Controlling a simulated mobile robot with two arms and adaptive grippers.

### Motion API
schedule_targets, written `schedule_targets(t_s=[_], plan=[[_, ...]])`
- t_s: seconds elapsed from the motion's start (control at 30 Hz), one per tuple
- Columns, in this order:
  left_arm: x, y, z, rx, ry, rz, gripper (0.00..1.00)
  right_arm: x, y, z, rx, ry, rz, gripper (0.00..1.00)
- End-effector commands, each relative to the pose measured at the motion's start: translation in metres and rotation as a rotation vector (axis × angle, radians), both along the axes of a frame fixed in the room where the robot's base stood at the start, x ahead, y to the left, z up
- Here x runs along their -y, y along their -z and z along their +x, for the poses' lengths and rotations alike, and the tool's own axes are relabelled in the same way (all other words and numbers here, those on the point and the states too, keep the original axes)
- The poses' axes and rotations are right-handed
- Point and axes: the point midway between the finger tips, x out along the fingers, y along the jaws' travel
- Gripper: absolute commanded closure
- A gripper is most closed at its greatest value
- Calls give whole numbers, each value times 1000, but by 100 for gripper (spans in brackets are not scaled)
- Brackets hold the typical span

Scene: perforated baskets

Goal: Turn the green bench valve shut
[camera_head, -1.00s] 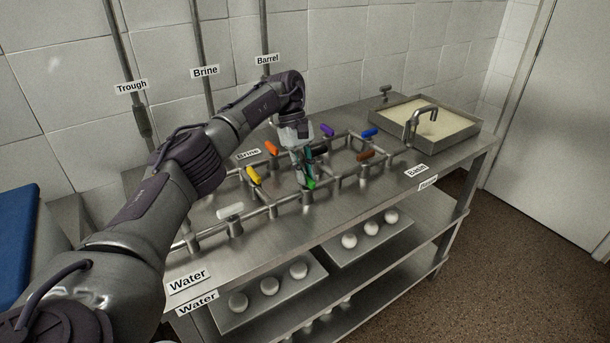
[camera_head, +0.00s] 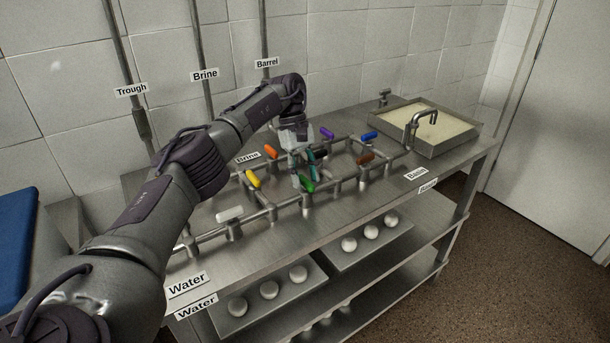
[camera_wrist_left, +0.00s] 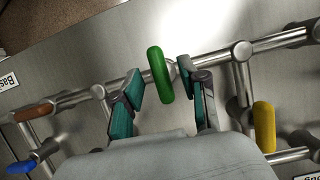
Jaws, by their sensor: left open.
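The green valve handle (camera_head: 307,184) sits on the front pipe of the bench pipework, partly beside my fingers. In the left wrist view the green handle (camera_wrist_left: 160,73) lies crosswise to the pipe (camera_wrist_left: 212,58). My left gripper (camera_head: 307,168) is above the handle, coming down from the arm at the left. In the wrist view the open fingers (camera_wrist_left: 160,80) stand on either side of the green handle, with a gap to each side. Whether the fingertips are level with the handle I cannot tell. My right gripper is not in view.
Close by are yellow (camera_head: 253,178), orange (camera_head: 270,151), brown (camera_head: 366,159), purple (camera_head: 327,133), blue (camera_head: 369,136) and white (camera_head: 229,214) handles. A filled basin (camera_head: 473,141) with a tap stands at the bench's right end. The bench front is clear.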

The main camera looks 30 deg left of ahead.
Motion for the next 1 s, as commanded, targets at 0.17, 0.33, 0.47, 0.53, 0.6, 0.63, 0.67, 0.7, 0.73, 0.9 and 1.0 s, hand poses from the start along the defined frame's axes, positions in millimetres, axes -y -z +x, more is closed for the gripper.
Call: schedule_targets(t_s=[0.17,0.33,0.47,0.53,0.6,0.63,0.67,0.7,0.73,0.9,1.0], plan=[[0,-5,0,0,0,0,57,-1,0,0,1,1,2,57],[0,-31,1,4,0,1,57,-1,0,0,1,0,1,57],[0,-57,1,3,-1,0,57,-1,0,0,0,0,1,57],[0,-70,1,3,-1,0,57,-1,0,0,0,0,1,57],[0,-81,1,3,-1,0,57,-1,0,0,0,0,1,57],[0,-85,1,1,-2,-1,57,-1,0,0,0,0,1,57],[0,-88,1,2,-1,0,57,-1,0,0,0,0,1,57],[0,-92,1,2,-1,0,57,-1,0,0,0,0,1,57],[0,-94,1,1,0,1,57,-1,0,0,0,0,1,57],[0,-100,0,-1,0,0,57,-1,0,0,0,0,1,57],[0,-100,0,-1,0,0,57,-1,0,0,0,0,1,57]])
